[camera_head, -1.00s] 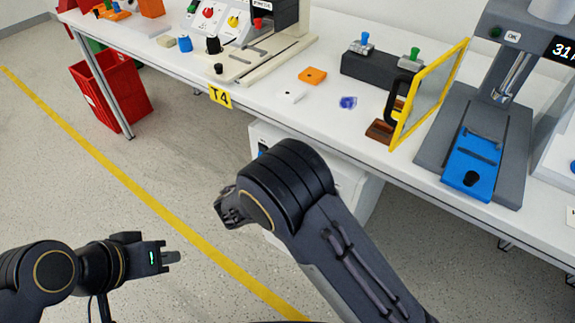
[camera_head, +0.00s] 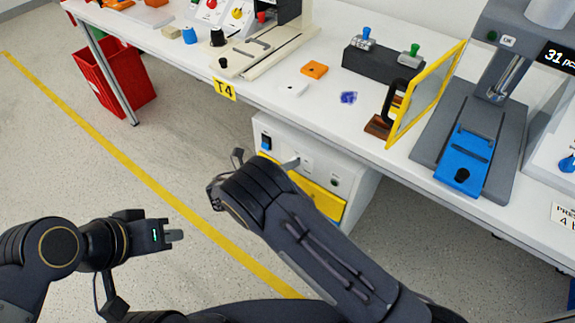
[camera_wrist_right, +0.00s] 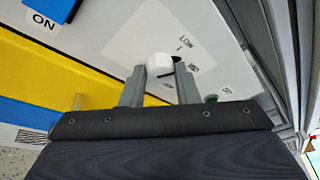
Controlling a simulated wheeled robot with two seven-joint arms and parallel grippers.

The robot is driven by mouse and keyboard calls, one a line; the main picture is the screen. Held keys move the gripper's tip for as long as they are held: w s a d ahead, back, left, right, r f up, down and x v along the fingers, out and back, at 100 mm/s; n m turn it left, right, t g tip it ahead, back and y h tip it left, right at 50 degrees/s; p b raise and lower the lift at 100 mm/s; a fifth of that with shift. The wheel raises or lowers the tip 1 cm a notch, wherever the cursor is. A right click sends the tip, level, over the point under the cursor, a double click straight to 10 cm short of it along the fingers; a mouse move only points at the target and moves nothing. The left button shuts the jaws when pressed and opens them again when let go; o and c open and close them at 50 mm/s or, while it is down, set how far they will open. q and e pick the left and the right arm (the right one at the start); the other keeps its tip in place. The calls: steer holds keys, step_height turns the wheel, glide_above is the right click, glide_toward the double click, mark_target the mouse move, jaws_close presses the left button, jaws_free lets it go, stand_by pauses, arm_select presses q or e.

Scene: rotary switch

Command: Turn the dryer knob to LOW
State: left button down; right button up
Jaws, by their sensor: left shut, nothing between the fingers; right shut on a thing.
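The dryer (camera_head: 362,172) is a white cabinet under the table with a blue switch and a yellow drawer. Its white round knob (camera_wrist_right: 159,65) shows in the right wrist view, between the two grey fingers of my right gripper (camera_wrist_right: 160,86), which is shut on it. A black mark is on the knob's right side; I cannot tell exactly where it points. The LOW label (camera_wrist_right: 186,38) is above and right of the knob, with other blurred lettering below it. In the head view my forearm partly hides the dryer front. My left gripper (camera_head: 174,236) is shut and empty, away from the dryer.
The blue ON switch (camera_wrist_right: 42,12), the yellow drawer (camera_wrist_right: 55,65) and a green button (camera_wrist_right: 210,98) surround the knob. The white table (camera_head: 270,105) overhangs the dryer. A red bin (camera_head: 105,82) stands at left. The floor around my left gripper is clear.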

steer(key=n, duration=0.2)
steer(key=n+h+b, duration=0.1)
steer(key=n, duration=0.1)
steer(key=shift+f+h, duration=0.2)
steer(key=shift+h, duration=0.1)
steer(key=shift+n+t, duration=0.3)
steer(key=shift+n, duration=0.1)
steer(key=o, duration=1)
steer(key=shift+a, duration=0.1)
steer(key=v, duration=0.7)
steer(key=shift+s+a, duration=0.15)
steer(key=shift+a, duration=0.2)
